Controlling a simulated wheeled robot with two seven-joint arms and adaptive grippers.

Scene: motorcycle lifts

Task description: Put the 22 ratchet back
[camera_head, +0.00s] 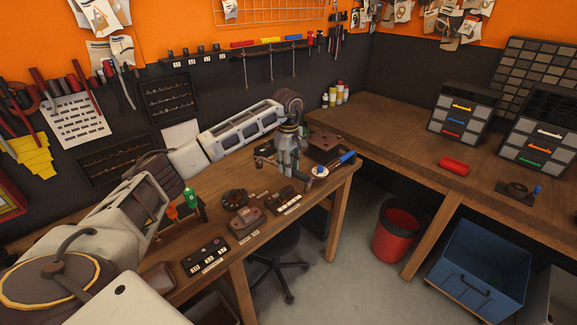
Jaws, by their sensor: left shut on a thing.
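My left gripper (287,172) points down over the wooden workbench, near its right end. It is shut on a dark, slim thing, which looks like the ratchet; it is mostly hidden by the fingers and its size mark cannot be read. A dark holder with white labels (286,203) lies on the bench just below and in front of the gripper. Another dark holder with white labels (205,256) lies nearer, at the front edge. The labels are too small to read. My right gripper is not in view.
Between the holders are brown metal parts (246,221) and a round dark part (235,198). Orange-handled (172,211) and green-handled (190,198) tools stand left. A blue-handled tool (346,158) and a brown box (325,147) are right of the gripper. A red bin (396,236) stands on the floor.

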